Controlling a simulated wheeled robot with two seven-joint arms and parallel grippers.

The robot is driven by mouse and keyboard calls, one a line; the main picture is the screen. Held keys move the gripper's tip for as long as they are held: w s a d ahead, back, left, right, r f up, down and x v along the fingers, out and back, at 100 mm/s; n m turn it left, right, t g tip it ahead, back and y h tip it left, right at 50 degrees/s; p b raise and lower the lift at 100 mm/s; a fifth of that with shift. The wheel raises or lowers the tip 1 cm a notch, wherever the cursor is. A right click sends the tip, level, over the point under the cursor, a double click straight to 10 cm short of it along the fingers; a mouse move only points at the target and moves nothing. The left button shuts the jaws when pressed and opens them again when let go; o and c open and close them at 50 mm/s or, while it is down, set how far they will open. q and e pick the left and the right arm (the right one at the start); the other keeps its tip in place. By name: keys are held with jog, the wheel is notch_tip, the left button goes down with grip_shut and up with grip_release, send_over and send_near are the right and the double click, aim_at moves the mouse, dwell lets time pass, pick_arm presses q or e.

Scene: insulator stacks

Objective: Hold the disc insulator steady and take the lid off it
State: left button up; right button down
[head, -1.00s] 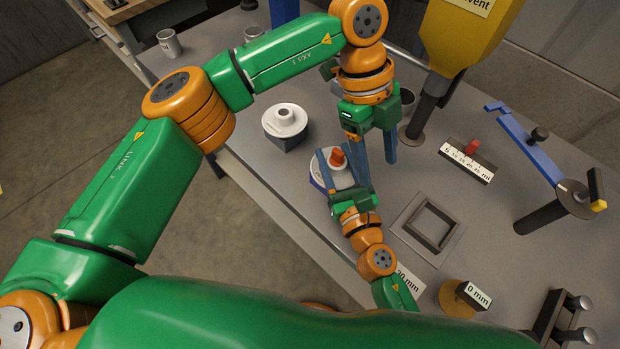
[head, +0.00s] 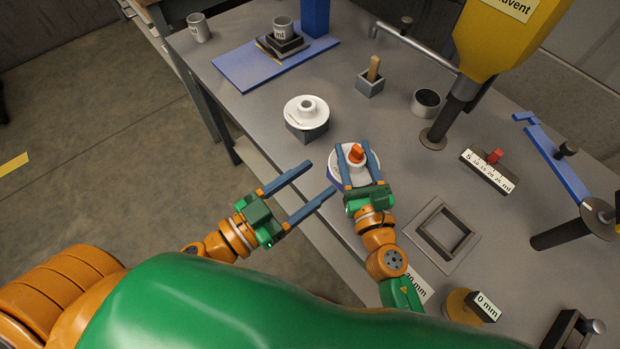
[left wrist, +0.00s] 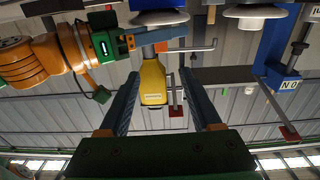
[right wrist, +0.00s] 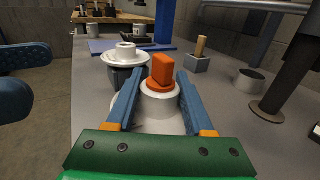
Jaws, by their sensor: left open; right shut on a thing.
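The white disc insulator (head: 369,172) stands near the table's front edge, with an orange lid (head: 357,154) on top. The lid also shows in the right wrist view (right wrist: 162,72), seated on the white neck (right wrist: 160,100). My right gripper (head: 352,146) is shut on the insulator, one blue finger on each side of the neck below the lid. My left gripper (head: 321,177) is open and empty, to the left of the insulator and apart from it, its fingers pointing up and right. In the left wrist view nothing lies between its fingers (left wrist: 160,85).
A second white disc (head: 306,108) sits on a dark block behind and left. A blue plate (head: 235,70) with a cup lies at the back. A square frame (head: 446,232), a scale block (head: 488,170) and a yellow hopper (head: 490,40) stand to the right.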

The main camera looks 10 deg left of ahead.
aim_at(356, 150)
pick_arm(q)
jog(key=x, duration=1.1)
jog(key=shift+w+d+f, duration=0.1)
jog(key=shift+w+f, duration=0.25)
jog(key=shift+w, duration=0.05)
grip_shut()
jog(key=shift+r, duration=0.1)
jog(key=shift+r, duration=1.05)
